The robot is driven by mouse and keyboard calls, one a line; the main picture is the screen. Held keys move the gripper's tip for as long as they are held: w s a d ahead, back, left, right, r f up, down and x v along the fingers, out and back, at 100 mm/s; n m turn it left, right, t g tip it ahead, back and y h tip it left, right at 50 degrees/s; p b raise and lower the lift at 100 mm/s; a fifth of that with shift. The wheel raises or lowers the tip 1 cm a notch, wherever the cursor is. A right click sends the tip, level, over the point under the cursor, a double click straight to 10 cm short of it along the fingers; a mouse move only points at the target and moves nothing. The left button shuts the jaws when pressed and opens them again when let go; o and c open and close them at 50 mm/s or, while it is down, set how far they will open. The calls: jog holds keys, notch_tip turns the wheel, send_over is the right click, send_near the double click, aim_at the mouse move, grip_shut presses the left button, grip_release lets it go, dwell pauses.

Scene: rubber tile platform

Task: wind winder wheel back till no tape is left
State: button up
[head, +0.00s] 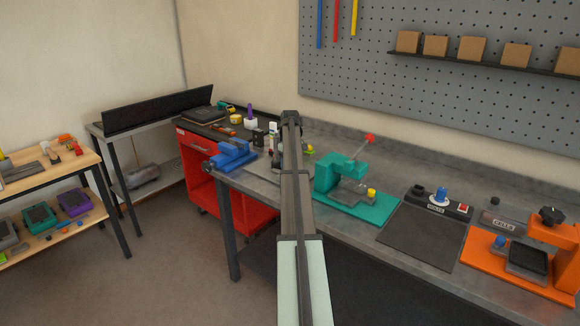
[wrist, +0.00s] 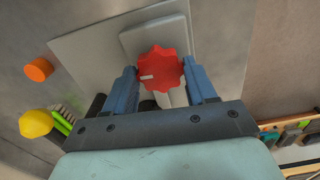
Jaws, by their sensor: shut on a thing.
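The winder wheel (wrist: 160,62) is a red, scalloped knob with a short white mark on its left side, in the wrist view. It sits over a light grey housing (wrist: 140,35) on a grey plate (wrist: 88,45). My gripper (wrist: 160,66) has its two blue fingers on the left and right of the wheel and is shut on it. In the head view my gripper (head: 290,118) is over the bench, and my arm hides the wheel and most of the winder. I cannot make out any tape in either view.
An orange disc (wrist: 38,70) and a yellow knob (wrist: 36,123) lie left of the plate in the wrist view. In the head view a blue vise (head: 233,156) stands left of my arm. A teal press (head: 345,180) with a red-tipped lever stands close on the right.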

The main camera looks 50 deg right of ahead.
jog(key=o, duration=1)
jog(key=shift+o, duration=0.2)
jog(key=shift+r, duration=0.1)
notch_tip(320, 180, up, 14)
